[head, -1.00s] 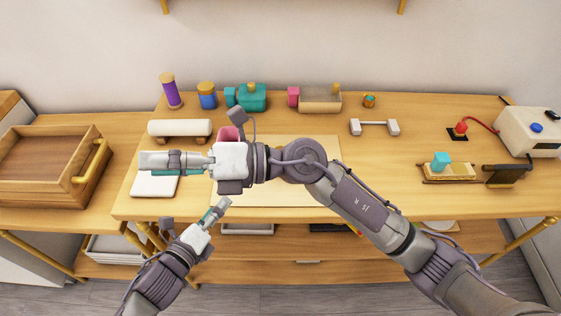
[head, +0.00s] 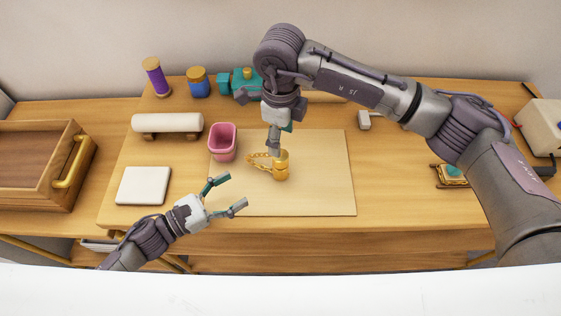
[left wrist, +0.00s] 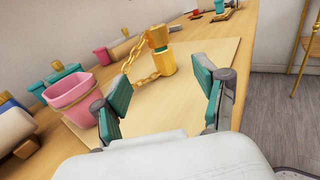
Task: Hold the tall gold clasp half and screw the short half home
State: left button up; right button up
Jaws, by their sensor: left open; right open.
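A gold clasp stands upright on the pale mat (head: 320,195). Whether the halves are threaded together I cannot tell. A gold chain (left wrist: 139,69) hangs from the clasp's left side. My left gripper (head: 233,192) is open and empty, left of and nearer than the clasp (head: 281,170), its fingers pointing toward it. My right gripper (head: 273,150) is open and points down just above and behind the clasp; contact is unclear.
A pink cup (head: 222,142) stands at the mat's left back corner. A white pad (head: 144,186) and a white roll (head: 167,122) lie left of the mat. A wooden tray (head: 75,150) is far left. The mat's right and front are clear.

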aim_at(280, 162)
pick_arm(q)
jog(key=x, duration=1.4)
jog(key=shift+w, duration=0.1)
jog(key=shift+a, duration=0.1)
grip_shut()
